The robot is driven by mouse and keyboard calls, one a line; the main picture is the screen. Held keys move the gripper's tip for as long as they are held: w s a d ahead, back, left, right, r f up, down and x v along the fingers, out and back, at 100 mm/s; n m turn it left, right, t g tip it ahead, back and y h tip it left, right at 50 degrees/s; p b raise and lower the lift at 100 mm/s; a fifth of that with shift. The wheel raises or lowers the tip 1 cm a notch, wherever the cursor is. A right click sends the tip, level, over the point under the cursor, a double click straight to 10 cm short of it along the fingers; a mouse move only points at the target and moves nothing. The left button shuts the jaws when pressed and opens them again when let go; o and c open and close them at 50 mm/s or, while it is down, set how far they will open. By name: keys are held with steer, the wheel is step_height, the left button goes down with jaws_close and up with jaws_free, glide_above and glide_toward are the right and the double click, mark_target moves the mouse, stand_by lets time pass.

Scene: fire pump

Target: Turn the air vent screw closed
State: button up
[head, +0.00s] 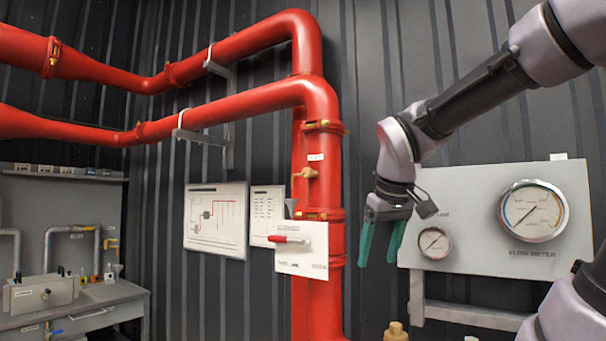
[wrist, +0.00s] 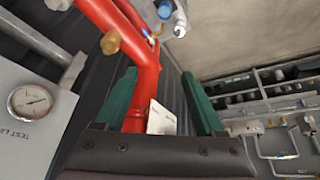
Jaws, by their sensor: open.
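No part in view is clearly marked as the air vent screw, so I cannot tell which it is. A small brass fitting (head: 306,173) sticks out of the upright red pipe (head: 318,215), below a small white label. A brass knob (head: 395,331) shows at the bottom edge of the head view. In the wrist view a brass knob (wrist: 110,42) sits near the red pipe (wrist: 146,80). My gripper (head: 378,260) hangs open and empty, fingers down, right of the upright pipe. Its two green fingers (wrist: 158,75) stand apart in the wrist view, with nothing held.
A white plate (head: 302,262) with a red lever (head: 290,239) sits on the pipe. A grey gauge panel (head: 470,255) stands behind and right of my gripper. A workbench (head: 100,297) with small fittings is at the left. Two printed sheets hang on the wall.

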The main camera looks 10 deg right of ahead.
steer(key=w+d+r+n+h, duration=0.25)
steer(key=w+n+h, duration=0.25)
steer(key=w+n, duration=0.4)
steer(key=n+t+h, duration=0.8)
steer(key=n, duration=0.5)
glide_toward(306, 173)
steer(key=x, duration=0.9)
steer(key=shift+w+r, duration=0.1)
jaws_close()
